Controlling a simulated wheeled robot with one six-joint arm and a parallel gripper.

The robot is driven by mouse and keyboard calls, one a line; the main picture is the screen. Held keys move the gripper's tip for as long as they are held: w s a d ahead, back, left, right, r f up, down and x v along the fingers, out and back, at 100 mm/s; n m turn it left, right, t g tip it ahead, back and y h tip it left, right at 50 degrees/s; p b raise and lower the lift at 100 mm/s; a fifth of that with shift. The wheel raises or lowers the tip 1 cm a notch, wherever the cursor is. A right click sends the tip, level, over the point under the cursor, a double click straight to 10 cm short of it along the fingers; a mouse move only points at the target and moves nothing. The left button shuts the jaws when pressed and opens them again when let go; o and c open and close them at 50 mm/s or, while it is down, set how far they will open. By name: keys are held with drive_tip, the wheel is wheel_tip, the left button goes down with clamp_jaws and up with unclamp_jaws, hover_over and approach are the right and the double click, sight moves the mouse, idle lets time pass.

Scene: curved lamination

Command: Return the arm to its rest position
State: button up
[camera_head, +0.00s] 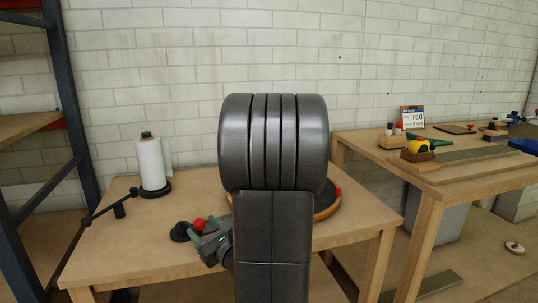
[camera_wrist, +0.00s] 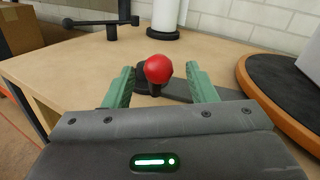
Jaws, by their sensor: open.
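My gripper (camera_wrist: 160,85) is open, with its two green fingers apart in the wrist view. A red ball-shaped knob (camera_wrist: 158,69) on a dark stem shows between the fingertips; I cannot tell whether anything touches it. In the head view my gripper (camera_head: 205,228) is low over the near table, left of my arm, beside the red knob (camera_head: 198,224). My own large dark arm links fill the middle of the head view and hide part of the table.
The wooden table (camera_head: 130,245) bears a white roll on a stand (camera_head: 152,165), a dark bar, and a dark round turntable with an orange rim (camera_head: 327,212). A second workbench (camera_head: 440,180) with tools stands right. A shelf rack (camera_head: 70,100) stands left.

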sight(196, 221)
drive_tip(key=shift+x, duration=2.35)
